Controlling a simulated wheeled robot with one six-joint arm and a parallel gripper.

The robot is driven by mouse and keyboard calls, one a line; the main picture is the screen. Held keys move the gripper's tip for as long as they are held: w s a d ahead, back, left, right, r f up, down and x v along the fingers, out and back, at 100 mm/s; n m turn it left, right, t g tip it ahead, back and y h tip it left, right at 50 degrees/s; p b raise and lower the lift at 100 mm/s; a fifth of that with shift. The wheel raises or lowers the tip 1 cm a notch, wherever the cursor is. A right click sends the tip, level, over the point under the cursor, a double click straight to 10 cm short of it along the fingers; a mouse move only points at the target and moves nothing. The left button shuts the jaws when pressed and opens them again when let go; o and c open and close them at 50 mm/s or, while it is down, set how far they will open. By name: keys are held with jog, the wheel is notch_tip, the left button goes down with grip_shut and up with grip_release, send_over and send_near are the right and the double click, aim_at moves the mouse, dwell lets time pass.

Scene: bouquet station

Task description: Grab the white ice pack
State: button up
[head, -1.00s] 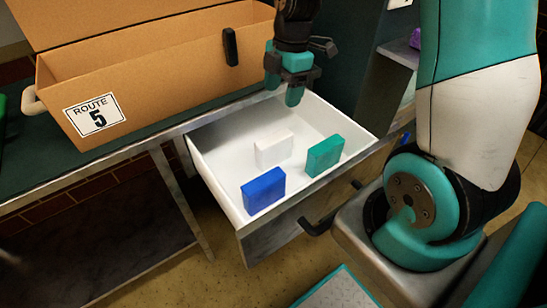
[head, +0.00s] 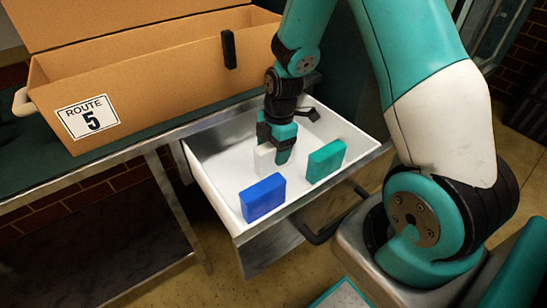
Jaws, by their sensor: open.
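The white ice pack (head: 262,161) stands upright in the open white drawer (head: 223,157), behind a blue pack (head: 263,198) and to the left of a green pack (head: 326,160). My gripper (head: 275,152) is down inside the drawer, at the white ice pack. Its jaws are open, and one teal finger covers the right part of the white pack. I cannot tell whether the fingers touch it.
The blue and green packs stand close to my gripper. The drawer walls rise around them. A cardboard box (head: 160,93) marked "ROUTE 5" (head: 88,117) stands on the counter at the left. A drawer handle (head: 322,232) sticks out at the front.

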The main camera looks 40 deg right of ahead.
jog(key=shift+a+f, duration=0.1)
jog(key=shift+f, duration=0.55)
jog(key=c, duration=1.2)
jog(key=shift+r, duration=0.1)
jog(key=shift+r, duration=0.1)
